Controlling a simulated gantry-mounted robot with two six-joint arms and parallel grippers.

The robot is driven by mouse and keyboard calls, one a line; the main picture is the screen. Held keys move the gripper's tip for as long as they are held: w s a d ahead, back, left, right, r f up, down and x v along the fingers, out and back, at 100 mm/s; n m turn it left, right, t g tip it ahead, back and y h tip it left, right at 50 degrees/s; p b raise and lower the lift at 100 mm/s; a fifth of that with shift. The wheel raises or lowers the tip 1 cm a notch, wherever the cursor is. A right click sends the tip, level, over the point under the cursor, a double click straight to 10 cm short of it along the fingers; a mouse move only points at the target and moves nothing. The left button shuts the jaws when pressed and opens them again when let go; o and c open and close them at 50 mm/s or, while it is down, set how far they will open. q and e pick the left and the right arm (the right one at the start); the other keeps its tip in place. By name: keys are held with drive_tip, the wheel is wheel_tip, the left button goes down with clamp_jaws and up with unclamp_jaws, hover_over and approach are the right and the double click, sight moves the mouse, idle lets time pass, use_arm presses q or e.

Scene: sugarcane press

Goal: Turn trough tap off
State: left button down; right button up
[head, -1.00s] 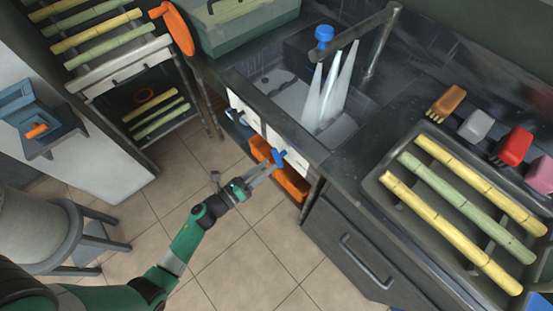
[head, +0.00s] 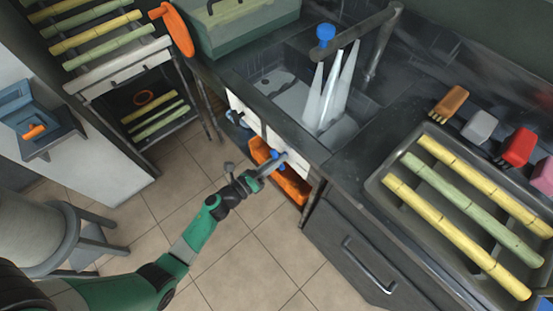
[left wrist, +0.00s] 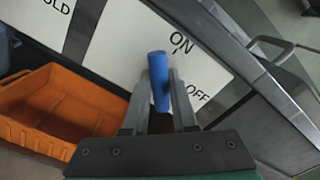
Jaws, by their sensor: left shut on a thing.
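The blue tap handle (head: 279,157) sticks out from a white panel on the front of the sink cabinet. In the left wrist view the blue handle (left wrist: 159,80) stands between my fingers, pointing up the picture, in front of a white label (left wrist: 135,50) marked ON and OFF. My left gripper (head: 272,166) is shut on this handle; its fingers (left wrist: 160,100) lie on either side of it. Water (head: 333,95) falls in several streams from the spout bar (head: 360,35) into the sink (head: 285,88). My right gripper is not in view.
An orange bin (head: 292,186) sits just below the handle and also shows in the left wrist view (left wrist: 60,110). A second blue handle (head: 238,117) is to the left. A drawer handle (head: 368,266) is at the right. The tiled floor (head: 245,250) is clear.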

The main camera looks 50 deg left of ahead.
use_arm(q)
drive_tip(key=shift+n, duration=0.3)
drive_tip(key=shift+r+n+p, duration=0.1)
drive_tip(key=shift+n+p, duration=0.5)
drive_tip(key=shift+n, duration=0.6)
drive_tip(key=n+p, duration=0.1)
drive_tip(key=n, duration=0.2)
drive_tip(key=shift+n, duration=0.3)
drive_tip(key=n+p, duration=0.2)
drive_tip(key=n, duration=0.3)
drive_tip(key=shift+n, duration=0.3)
drive_tip(key=c, duration=0.7)
unclamp_jaws()
